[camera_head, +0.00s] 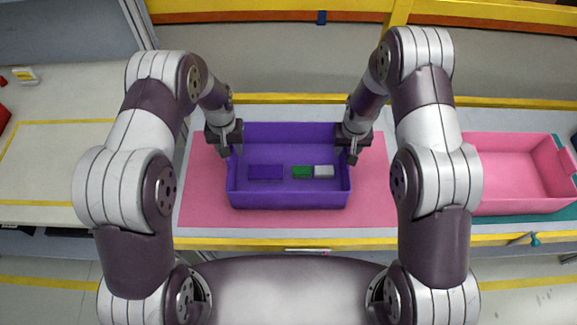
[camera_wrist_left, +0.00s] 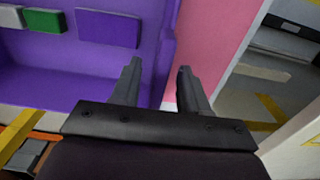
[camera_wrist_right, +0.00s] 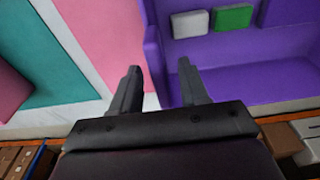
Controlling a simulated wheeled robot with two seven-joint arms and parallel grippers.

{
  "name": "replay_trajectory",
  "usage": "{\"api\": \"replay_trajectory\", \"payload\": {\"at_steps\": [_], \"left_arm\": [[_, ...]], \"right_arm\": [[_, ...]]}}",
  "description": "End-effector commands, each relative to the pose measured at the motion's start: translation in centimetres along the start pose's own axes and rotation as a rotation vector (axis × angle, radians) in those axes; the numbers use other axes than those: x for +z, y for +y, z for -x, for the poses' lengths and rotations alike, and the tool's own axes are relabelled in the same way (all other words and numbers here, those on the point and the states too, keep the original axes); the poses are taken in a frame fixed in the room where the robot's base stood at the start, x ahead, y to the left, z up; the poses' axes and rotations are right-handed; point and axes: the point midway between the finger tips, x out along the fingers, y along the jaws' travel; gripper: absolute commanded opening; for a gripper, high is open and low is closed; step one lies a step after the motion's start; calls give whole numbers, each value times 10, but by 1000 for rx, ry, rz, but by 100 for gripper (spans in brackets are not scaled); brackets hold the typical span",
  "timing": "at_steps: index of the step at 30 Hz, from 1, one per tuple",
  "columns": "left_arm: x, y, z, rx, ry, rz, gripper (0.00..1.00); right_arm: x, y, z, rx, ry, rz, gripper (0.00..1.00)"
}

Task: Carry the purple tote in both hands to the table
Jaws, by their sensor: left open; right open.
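The purple tote (camera_head: 290,197) stands on a pink mat (camera_head: 205,205) on the table in front of me. Inside it lie a purple block (camera_head: 266,172), a green block (camera_head: 302,172) and a white block (camera_head: 323,171). My left gripper (camera_head: 233,150) is open at the tote's left wall; in the left wrist view its fingers (camera_wrist_left: 157,88) straddle that wall. My right gripper (camera_head: 347,154) is open at the right wall; in the right wrist view its fingers (camera_wrist_right: 161,90) stand on either side of that wall. Neither gripper is visibly closed on the tote.
A pink tote (camera_head: 510,175) stands on a teal mat (camera_head: 540,210) to the right. A side table (camera_head: 60,150) with yellow tape lines is at the left, with a small item (camera_head: 25,76) on it. A yellow rail (camera_head: 480,22) runs along the back.

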Motion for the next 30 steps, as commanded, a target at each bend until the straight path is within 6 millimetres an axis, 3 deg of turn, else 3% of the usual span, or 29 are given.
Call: {"api": "replay_trajectory", "payload": {"at_steps": [9, 11, 13, 14, 24, 30], "left_arm": [[0, 0, -3, 0, 1, 0, 45], [0, 0, -3, 0, 0, 0, 28], [0, 0, -2, 0, 0, 0, 6], [0, 0, -2, 0, 0, 0, 0], [-1, 0, 0, 0, 1, 0, 0], [-1, 0, 24, 0, 2, 0, 0]], "right_arm": [[0, 0, -3, 0, 1, 0, 45], [0, 0, -2, 0, 1, 0, 28], [0, 0, -2, 0, 1, 0, 6], [0, 0, -2, 0, 1, 0, 0], [-1, 0, 0, 0, 2, 0, 0], [-4, 0, 24, 0, 2, 0, 0]]}}
